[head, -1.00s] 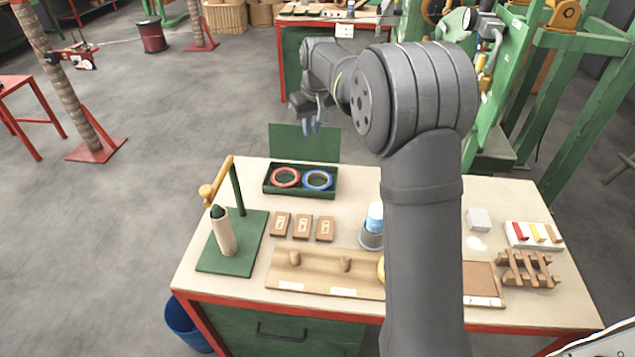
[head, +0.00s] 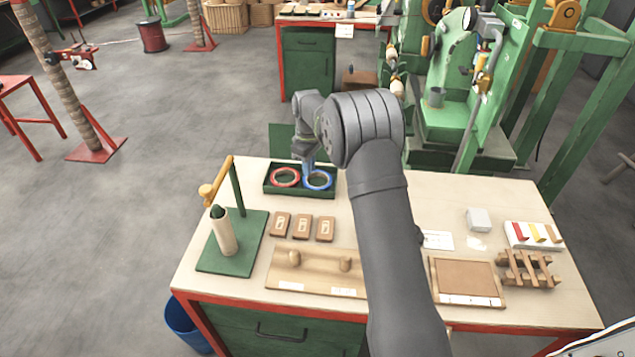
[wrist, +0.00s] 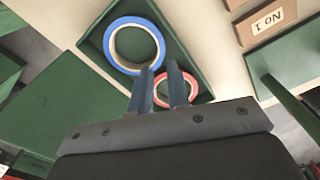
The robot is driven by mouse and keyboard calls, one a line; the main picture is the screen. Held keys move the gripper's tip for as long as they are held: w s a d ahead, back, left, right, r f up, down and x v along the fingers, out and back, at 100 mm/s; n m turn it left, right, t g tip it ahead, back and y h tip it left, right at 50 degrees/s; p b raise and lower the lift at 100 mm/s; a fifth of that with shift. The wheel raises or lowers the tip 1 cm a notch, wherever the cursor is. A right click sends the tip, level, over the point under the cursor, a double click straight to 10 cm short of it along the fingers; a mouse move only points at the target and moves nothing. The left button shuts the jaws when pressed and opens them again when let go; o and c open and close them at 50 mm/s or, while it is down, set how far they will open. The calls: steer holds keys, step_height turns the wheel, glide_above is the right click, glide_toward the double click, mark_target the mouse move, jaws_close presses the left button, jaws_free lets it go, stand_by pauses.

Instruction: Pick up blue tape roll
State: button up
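The blue tape roll (head: 322,189) lies flat in the right half of a green tray (head: 298,194) at the back of the workbench. In the wrist view the blue tape roll (wrist: 110,40) is a blue ring with a pale inner core. A red tape roll (head: 284,185) lies beside it and also shows in the wrist view (wrist: 163,92). My gripper (head: 309,168) is over the tray by the blue roll. Its two fingers are apart and empty in the wrist view (wrist: 160,67), with tips near the blue roll's edge. Whether they touch it cannot be told.
A green stand (head: 240,250) with a post is at the left. Several labelled brown blocks (head: 302,226) lie in front of the tray. A wooden board (head: 290,272) lies nearer the front edge.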

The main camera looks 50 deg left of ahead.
mark_target(310, 186)
steer(key=shift+d+f, duration=0.2)
steer(key=shift+f, duration=3.35)
jaws_close()
